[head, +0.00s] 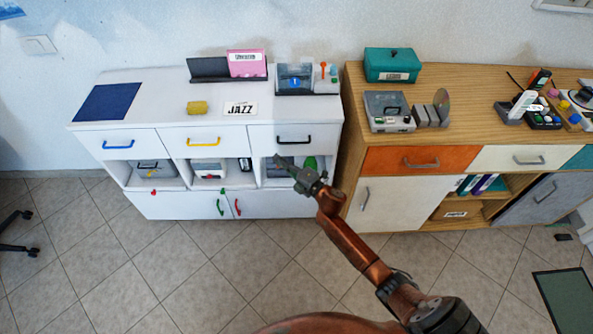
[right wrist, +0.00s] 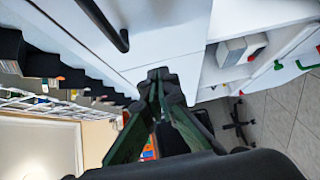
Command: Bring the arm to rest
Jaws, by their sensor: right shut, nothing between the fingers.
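My right gripper (head: 284,162) is in front of the white cabinet (head: 150,145), just below the black handle (head: 294,139) of its right drawer, over the right open compartment. The arm reaches up to it from the lower right. In the right wrist view the fingers of the right gripper (right wrist: 160,76) meet at their tips, with nothing between them. A black handle (right wrist: 122,40) on a white front shows beside them, apart from the fingers. My left gripper is in neither view.
A wooden cabinet (head: 353,135) with an orange drawer (head: 420,160) stands right of the white one. A grey door (head: 545,197) stands angled at the far right. The tiled floor (head: 130,270) in front is mostly clear.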

